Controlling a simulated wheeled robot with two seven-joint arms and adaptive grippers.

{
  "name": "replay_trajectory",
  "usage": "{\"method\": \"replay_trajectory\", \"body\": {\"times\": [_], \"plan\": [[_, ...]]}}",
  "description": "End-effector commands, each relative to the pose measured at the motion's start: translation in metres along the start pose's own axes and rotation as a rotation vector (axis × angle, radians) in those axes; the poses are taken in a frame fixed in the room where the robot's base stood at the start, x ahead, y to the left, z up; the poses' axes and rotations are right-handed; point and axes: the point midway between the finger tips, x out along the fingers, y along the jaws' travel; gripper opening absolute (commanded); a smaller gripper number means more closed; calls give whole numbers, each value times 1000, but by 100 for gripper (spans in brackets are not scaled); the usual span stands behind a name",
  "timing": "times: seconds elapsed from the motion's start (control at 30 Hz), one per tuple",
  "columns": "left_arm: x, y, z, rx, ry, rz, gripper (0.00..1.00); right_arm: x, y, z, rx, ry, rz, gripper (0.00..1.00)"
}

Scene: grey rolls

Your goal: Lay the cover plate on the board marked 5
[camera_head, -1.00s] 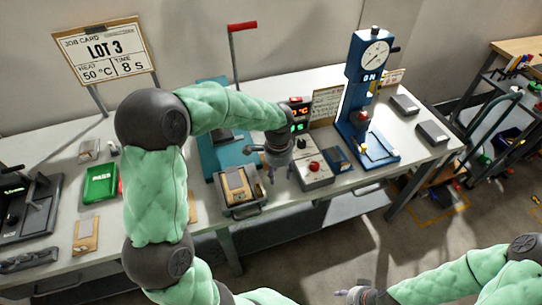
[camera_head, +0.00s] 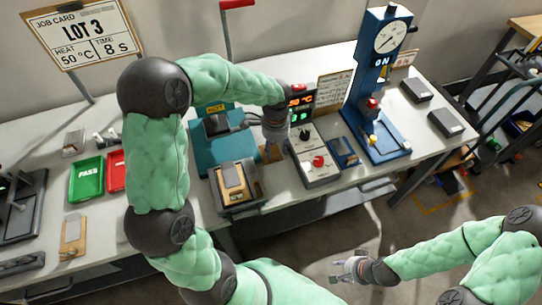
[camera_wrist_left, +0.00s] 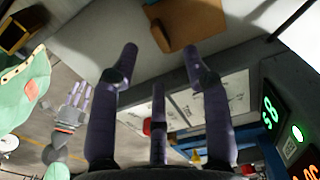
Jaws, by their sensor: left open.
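A flat brown piece (camera_head: 271,153) lies on the bench just below my left gripper (camera_head: 275,140); in the left wrist view the brown piece (camera_wrist_left: 191,23) shows beyond the fingers. My left gripper (camera_wrist_left: 160,62) is open and empty, its fingers spread and apart from the piece. A tan board (camera_head: 235,184) lies in a dark tray (camera_head: 217,204) left of that gripper. Another small tan board (camera_head: 72,236) lies at the bench's front left. I cannot read a 5 on any board, nor tell which piece is the cover plate. My right gripper (camera_head: 349,266) is open and empty, off the bench.
A control box (camera_head: 318,167) with a red knob and lit display stands right of my left gripper. A blue press (camera_head: 376,100) stands further right. A teal machine (camera_head: 215,150) stands behind the tray. Green (camera_head: 87,180) and red (camera_head: 115,171) bins sit at left.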

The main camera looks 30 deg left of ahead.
Motion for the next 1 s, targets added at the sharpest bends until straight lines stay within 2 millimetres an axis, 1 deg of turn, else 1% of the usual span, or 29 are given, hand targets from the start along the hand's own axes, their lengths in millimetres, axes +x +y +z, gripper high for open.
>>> {"method": "replay_trajectory", "body": {"times": [0.17, 0.33, 0.43, 0.53, 0.7, 0.73, 0.77, 0.8, 0.87, 0.9, 1.0], "plan": [[13, 0, 2, -1, -1, 1, 48, 7, 2, 0, 0, 0, 0, 40], [38, 0, 6, -1, -2, 2, 48, 21, 7, -1, 0, 0, 0, 40], [49, 0, 5, 0, -1, 0, 48, 25, 9, -1, 0, 0, 0, 40], [53, 0, 5, 0, 0, 0, 48, 26, 9, -1, 0, 0, 0, 40], [52, 0, 5, -1, 1, -1, 48, 24, 9, -1, 0, 0, 0, 40], [52, 0, 5, -1, 1, -1, 42, 24, 9, -1, 0, 0, 0, 40], [52, 0, 5, -1, 1, -1, 34, 24, 9, -1, 0, 1, 0, 40], [52, 0, 5, -1, 1, -1, 22, 24, 9, -1, 0, 1, 0, 40], [52, 0, 5, -1, 1, -1, 5, 24, 9, -1, 0, 0, 0, 40], [52, 0, 5, -1, 1, -1, 0, 24, 9, -1, 0, 1, 0, 40], [52, 0, 5, -1, 1, -1, 0, 24, 9, -1, 0, 1, 0, 40]]}}
